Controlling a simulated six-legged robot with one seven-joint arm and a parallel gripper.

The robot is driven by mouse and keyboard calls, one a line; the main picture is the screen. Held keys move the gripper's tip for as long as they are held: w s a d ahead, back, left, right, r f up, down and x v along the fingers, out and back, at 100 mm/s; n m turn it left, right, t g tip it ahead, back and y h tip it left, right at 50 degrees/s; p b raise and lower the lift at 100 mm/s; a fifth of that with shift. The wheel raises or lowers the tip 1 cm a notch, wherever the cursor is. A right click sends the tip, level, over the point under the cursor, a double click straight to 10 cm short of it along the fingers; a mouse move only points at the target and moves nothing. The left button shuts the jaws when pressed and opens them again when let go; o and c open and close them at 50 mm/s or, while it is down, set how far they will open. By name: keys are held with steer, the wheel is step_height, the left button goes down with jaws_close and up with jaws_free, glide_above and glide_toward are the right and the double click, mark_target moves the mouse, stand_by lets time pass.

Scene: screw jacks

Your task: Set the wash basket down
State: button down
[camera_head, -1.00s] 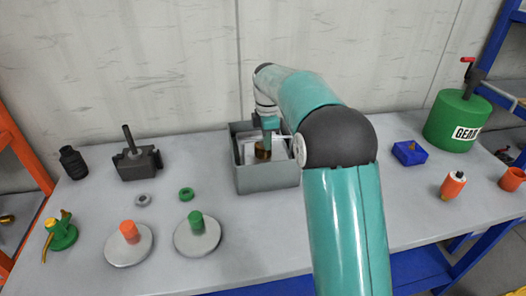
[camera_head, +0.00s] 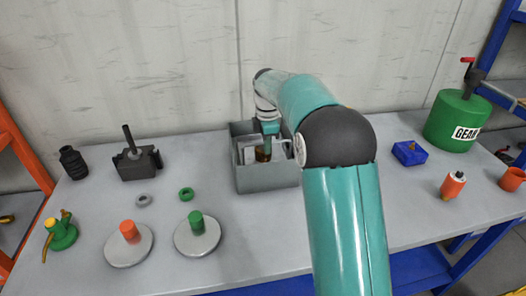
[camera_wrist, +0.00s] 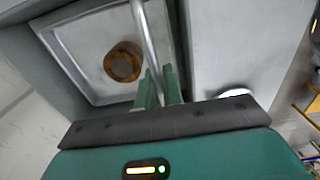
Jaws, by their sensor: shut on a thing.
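The wash basket (camera_wrist: 88,98) is a light grey metal tray with a raised rim and a thin bar handle (camera_wrist: 146,38). My gripper (camera_wrist: 158,88) is shut on this handle. A brass ring-shaped part (camera_wrist: 123,62) lies in the basket. In the head view the basket (camera_head: 249,155) is inside the open grey tank (camera_head: 268,178), partly hidden by my gripper (camera_head: 268,136) and arm. Whether the basket touches the tank floor cannot be told.
Left of the tank are a grey nut (camera_head: 143,200), a green ring (camera_head: 186,194) and two discs with an orange (camera_head: 130,231) and a green post (camera_head: 196,221). A dark vice-like block (camera_head: 137,163) stands behind. A blue block (camera_head: 409,153) and green drum (camera_head: 456,121) are right.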

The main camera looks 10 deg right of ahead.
mark_target(267, 156)
steer(key=shift+f, duration=2.1)
steer(key=shift+s+f, duration=0.1)
steer(key=shift+f, duration=0.35)
steer(key=c, duration=1.3)
jaws_free()
steer(key=shift+f, duration=0.1)
steer(key=shift+r, duration=5.2)
